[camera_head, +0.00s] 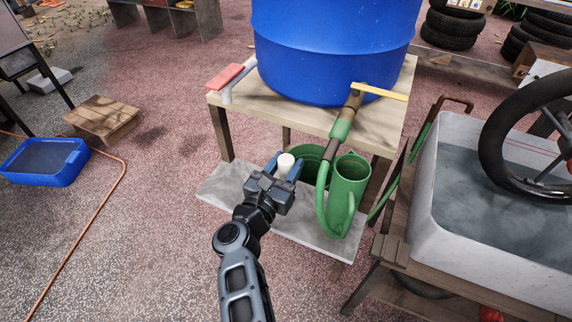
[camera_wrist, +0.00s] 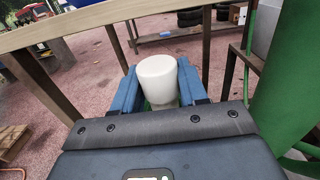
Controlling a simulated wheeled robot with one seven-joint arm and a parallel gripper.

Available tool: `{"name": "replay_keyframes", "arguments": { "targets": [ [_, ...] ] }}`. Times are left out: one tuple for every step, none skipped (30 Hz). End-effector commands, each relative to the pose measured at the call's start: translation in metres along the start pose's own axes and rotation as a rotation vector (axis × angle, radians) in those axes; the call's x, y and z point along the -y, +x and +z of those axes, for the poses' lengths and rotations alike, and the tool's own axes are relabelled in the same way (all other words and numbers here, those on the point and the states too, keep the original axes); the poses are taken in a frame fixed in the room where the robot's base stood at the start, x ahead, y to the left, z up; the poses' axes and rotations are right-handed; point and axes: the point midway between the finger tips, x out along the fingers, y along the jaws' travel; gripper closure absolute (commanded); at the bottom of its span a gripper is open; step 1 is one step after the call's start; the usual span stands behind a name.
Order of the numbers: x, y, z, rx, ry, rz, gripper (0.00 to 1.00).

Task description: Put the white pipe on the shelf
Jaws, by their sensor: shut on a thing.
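The white pipe (camera_head: 285,164) is short and stubby, and my gripper (camera_head: 284,168) is shut on it. In the wrist view the white pipe (camera_wrist: 158,80) stands roughly upright between the blue fingers (camera_wrist: 160,88), and its lower end is hidden. The grey lower shelf (camera_head: 232,190) of the wooden stand lies beneath my gripper. I cannot tell whether the pipe touches it.
A green watering can (camera_head: 348,180) and a green hose (camera_head: 322,200) are just right of my gripper. A blue barrel (camera_head: 330,45) stands on the wooden tabletop (camera_head: 240,110) above the shelf. A wooden leg (camera_head: 221,134) is at the left. The shelf's left part is bare.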

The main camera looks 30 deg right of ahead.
Motion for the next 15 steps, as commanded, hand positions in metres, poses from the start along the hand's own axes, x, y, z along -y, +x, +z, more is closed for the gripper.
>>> {"name": "replay_keyframes", "arguments": {
  "targets": [
    [-0.0001,0.0000,0.0007,0.001,0.000,0.000,1.00],
    [-0.0001,0.0000,0.0007,0.001,0.000,0.000,1.00],
    [-0.0001,0.0000,0.0007,0.000,0.000,0.000,1.00],
    [-0.0001,0.0000,0.0006,0.000,0.000,0.000,1.00],
    [-0.0001,0.0000,0.0000,0.000,0.001,0.000,1.00],
    [-0.0001,0.0000,-0.0011,0.000,0.001,0.000,1.00],
    [-0.0001,-0.0001,-0.0019,0.000,0.001,0.000,1.00],
    [-0.0002,-0.0001,-0.0025,0.000,0.001,0.000,1.00],
    [-0.0002,-0.0001,-0.0031,0.000,0.001,0.000,1.00],
    [-0.0002,-0.0001,-0.0022,0.000,0.001,0.000,0.56],
    [-0.0001,-0.0001,-0.0017,0.000,0.001,0.000,0.53],
    [-0.0001,-0.0001,-0.0016,0.000,0.001,0.000,0.49],
    [-0.0001,-0.0001,-0.0017,0.000,0.000,0.000,0.46],
    [-0.0001,-0.0001,-0.0017,0.000,0.000,0.000,0.43],
    [-0.0001,-0.0001,-0.0017,0.000,0.000,0.000,0.39]
  ]
}}
